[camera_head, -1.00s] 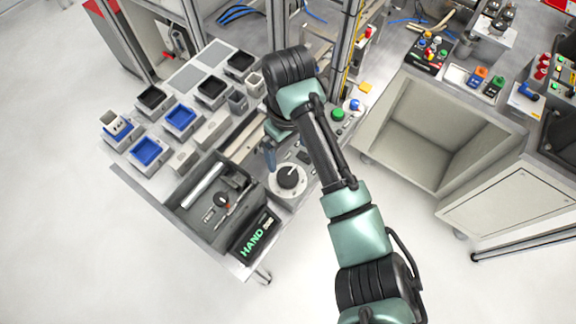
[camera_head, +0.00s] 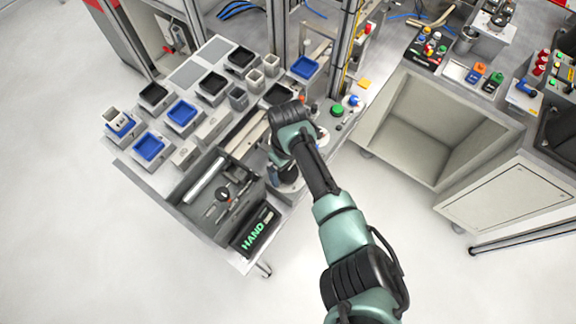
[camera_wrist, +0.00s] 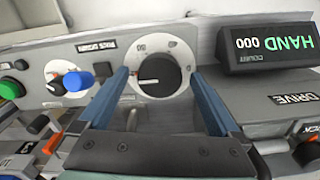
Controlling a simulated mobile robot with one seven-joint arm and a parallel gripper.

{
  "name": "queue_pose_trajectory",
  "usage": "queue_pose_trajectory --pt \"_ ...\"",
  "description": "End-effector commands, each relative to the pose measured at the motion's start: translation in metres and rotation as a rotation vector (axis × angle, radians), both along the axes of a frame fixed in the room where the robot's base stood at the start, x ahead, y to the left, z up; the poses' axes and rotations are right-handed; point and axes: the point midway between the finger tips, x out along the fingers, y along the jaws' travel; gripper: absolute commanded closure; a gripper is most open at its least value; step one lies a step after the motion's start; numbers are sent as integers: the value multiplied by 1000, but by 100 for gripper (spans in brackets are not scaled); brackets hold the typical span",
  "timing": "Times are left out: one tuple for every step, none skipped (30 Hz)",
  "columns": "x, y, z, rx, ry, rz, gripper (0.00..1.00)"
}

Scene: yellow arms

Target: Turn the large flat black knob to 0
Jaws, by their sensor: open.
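The large flat black knob (camera_wrist: 160,74) sits on a round white dial plate (camera_wrist: 184,50) in the upper middle of the wrist view. A reddish mark shows on the left part of its face, and the dial's figures are too small to read surely. My gripper (camera_wrist: 163,85) is open, with one blue finger to the left of the knob and one to the right. Whether either finger touches the knob cannot be told. In the head view my arm covers the knob, and only part of its white plate (camera_head: 292,190) shows beside the gripper.
A black display box reading HAND (camera_wrist: 268,42) stands right of the dial. A smaller blue knob (camera_wrist: 78,80) and a green button (camera_wrist: 10,89) lie to the left. In the head view, a grey tray of tools (camera_head: 222,192) lies left of my gripper.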

Motion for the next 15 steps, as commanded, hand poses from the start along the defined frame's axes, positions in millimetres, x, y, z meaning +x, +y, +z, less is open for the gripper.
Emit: queue_pose_trajectory --pt "0 0 0 0 0 0 1" --pt "0 0 0 0 0 0 1" --pt "0 0 0 0 0 0 3" --pt "0 0 0 0 0 0 8" --pt "0 0 0 0 0 0 14" --pt "0 0 0 0 0 0 21" --pt "0 0 0 0 0 0 26" --pt "0 0 0 0 0 0 32" --pt "0 0 0 0 0 0 39" --pt "0 0 0 0 0 0 44" --pt "0 0 0 0 0 0 50" --pt "0 0 1 0 0 0 57" --pt "0 0 1 0 0 0 62" --pt "0 0 1 0 0 -1 68" --pt "0 0 1 0 0 -1 75"
